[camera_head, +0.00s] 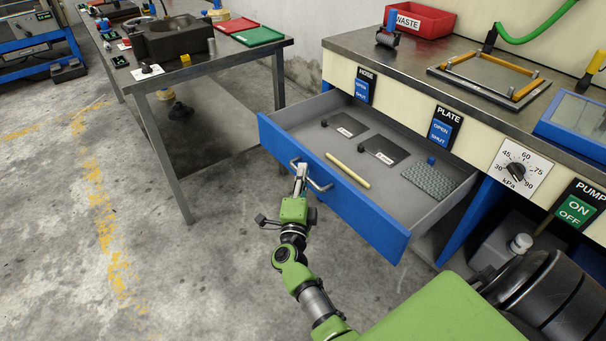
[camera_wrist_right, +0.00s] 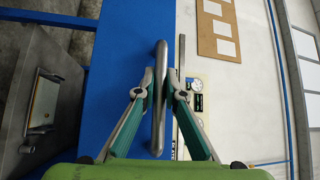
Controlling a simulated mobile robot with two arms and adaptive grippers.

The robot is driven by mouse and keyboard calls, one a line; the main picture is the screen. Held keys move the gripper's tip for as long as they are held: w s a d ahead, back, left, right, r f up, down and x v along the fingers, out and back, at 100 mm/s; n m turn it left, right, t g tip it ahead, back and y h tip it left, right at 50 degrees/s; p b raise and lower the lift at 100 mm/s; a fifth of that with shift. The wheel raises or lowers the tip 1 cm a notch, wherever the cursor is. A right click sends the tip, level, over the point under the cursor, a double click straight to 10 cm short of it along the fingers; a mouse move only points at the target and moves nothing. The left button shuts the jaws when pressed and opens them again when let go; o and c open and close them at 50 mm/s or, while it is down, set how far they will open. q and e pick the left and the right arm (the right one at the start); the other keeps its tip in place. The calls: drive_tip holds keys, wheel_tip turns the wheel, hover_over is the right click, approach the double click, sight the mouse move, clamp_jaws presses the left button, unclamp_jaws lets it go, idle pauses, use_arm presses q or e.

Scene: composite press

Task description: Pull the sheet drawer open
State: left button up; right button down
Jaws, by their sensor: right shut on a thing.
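The sheet drawer is pulled well out from under the bench, its blue front (camera_head: 372,218) facing me in the head view. Inside its grey tray lie two dark sheets (camera_head: 345,124) (camera_head: 384,150) with pale labels, a pale yellow rod (camera_head: 347,171) and a grey-green textured sheet (camera_head: 428,181). A metal bar handle (camera_head: 321,186) is on the front. My right gripper (camera_head: 300,170) is at the handle's left part. In the right wrist view, the fingers of my right gripper (camera_wrist_right: 159,88) close on the handle bar (camera_wrist_right: 159,125) from both sides. My left gripper is not in view.
The bench above carries a red WASTE bin (camera_head: 420,19), a wooden-edged frame (camera_head: 490,78) and a blue-framed panel (camera_head: 575,122). PLATE and HOSE switches sit above the drawer. A steel table (camera_head: 190,75) stands at left. The concrete floor before the drawer is clear.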

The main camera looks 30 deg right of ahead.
drive_tip(key=c, duration=2.1)
unclamp_jaws()
